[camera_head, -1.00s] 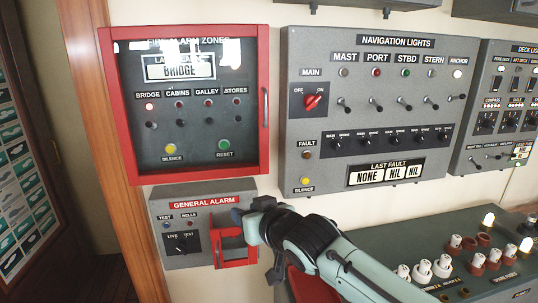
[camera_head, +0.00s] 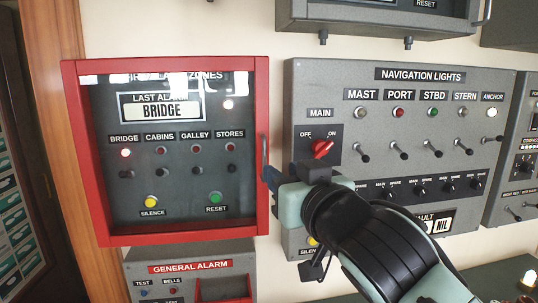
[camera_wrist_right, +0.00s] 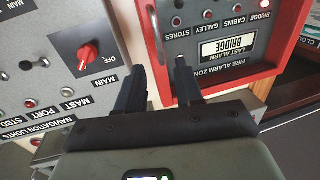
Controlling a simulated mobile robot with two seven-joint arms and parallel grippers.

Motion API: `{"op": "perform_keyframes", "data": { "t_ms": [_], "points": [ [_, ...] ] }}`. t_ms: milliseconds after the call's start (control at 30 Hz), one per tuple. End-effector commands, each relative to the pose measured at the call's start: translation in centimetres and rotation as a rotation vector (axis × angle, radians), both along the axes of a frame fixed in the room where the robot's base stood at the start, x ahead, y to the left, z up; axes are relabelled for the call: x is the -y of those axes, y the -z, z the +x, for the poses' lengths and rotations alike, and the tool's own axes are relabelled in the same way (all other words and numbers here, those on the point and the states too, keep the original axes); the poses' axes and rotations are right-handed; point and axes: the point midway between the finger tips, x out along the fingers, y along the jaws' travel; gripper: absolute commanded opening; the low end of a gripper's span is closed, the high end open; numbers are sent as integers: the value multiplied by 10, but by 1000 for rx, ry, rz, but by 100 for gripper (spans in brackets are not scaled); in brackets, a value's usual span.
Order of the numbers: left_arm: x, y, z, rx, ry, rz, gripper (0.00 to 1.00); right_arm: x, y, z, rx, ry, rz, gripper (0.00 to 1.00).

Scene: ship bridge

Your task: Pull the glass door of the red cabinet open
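The red cabinet (camera_head: 165,241) hangs on the wall at the left in the head view, and its dark glass door (camera_head: 100,180) looks shut. A slim upright handle (camera_head: 265,155) sits on the right side of the door frame. My right gripper (camera_head: 270,178) is at the lower end of this handle. In the right wrist view the fingers (camera_wrist_right: 160,85) are apart, with the cabinet's red edge ahead between them. The handle (camera_wrist_right: 152,18) shows beyond the fingertips there; I cannot tell whether they touch it. My left gripper is not in view.
The grey navigation lights panel (camera_head: 355,85), with switches and a red knob (camera_head: 321,149), stands close right of the cabinet, behind my right arm. The general alarm box (camera_head: 190,267) is just below the cabinet. A wooden post (camera_head: 62,110) is at the left.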

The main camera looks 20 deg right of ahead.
Motion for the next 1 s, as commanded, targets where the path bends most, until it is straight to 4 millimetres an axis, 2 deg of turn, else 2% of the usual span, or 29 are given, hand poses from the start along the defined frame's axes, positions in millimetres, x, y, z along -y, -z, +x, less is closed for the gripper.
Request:
{"op": "perform_keyframes", "data": {
  "t_ms": [33, 100, 333, 500, 800, 867, 900, 933, 1000],
  "points": [
    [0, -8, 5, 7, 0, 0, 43, 1, -2, 14, -3, 1, 1, 36],
    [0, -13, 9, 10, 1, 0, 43, 2, -2, 29, -3, 1, 1, 36],
    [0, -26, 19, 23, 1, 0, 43, 4, -2, 64, -1, 0, 1, 36],
    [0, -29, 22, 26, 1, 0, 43, 5, -1, 76, 0, 1, 1, 36],
    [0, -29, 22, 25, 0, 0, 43, 5, 0, 77, 0, 1, 0, 36],
    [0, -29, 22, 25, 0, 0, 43, 5, 0, 77, 0, 1, 0, 16],
    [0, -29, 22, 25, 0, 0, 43, 5, 0, 77, -1, 1, 0, 3],
    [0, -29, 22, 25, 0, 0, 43, 5, 0, 77, -1, 1, 0, 0],
    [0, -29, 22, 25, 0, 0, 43, 5, 0, 77, -1, 1, 0, 0]
  ]
}}
